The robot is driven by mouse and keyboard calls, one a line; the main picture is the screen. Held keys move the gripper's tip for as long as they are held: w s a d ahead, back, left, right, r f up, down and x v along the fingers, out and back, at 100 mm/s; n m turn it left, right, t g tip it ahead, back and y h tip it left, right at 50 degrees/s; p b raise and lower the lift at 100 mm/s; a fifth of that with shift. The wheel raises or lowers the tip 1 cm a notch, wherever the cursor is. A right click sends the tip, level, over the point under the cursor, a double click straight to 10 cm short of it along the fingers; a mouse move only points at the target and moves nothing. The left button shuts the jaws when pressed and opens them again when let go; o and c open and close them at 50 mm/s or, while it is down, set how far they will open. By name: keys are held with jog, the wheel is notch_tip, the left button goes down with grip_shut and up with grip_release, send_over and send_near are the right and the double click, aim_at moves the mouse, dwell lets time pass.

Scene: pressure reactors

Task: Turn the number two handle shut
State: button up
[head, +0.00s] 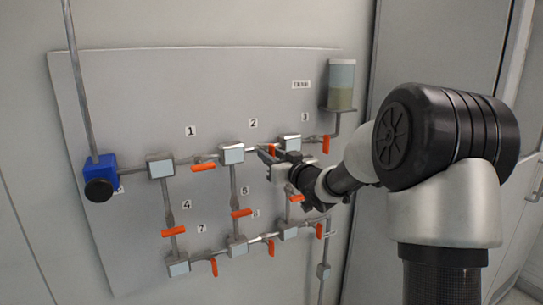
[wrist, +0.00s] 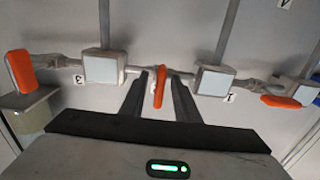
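The number two handle is a small orange lever (head: 271,149) on the upper pipe run, to the right of the label 2 (head: 253,123). In the wrist view, which is upside down, the orange lever (wrist: 159,88) stands across the pipe between two square boxes. My gripper (head: 267,154) is at the lever, partly covering it in the head view. In the wrist view my gripper's two dark fingers (wrist: 160,84) are apart, one on each side of the lever, with narrow gaps beside it.
The number one handle (head: 203,167) lies to the left, nearly along its pipe. The number three handle (head: 326,144) is to the right, below a container (head: 341,85). Several other orange handles sit lower on the panel. A blue fitting (head: 101,170) is at the left.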

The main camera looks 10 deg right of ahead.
jog(key=v, duration=1.7)
jog(key=shift+s+b, duration=0.2)
jog(key=shift+b, duration=0.15)
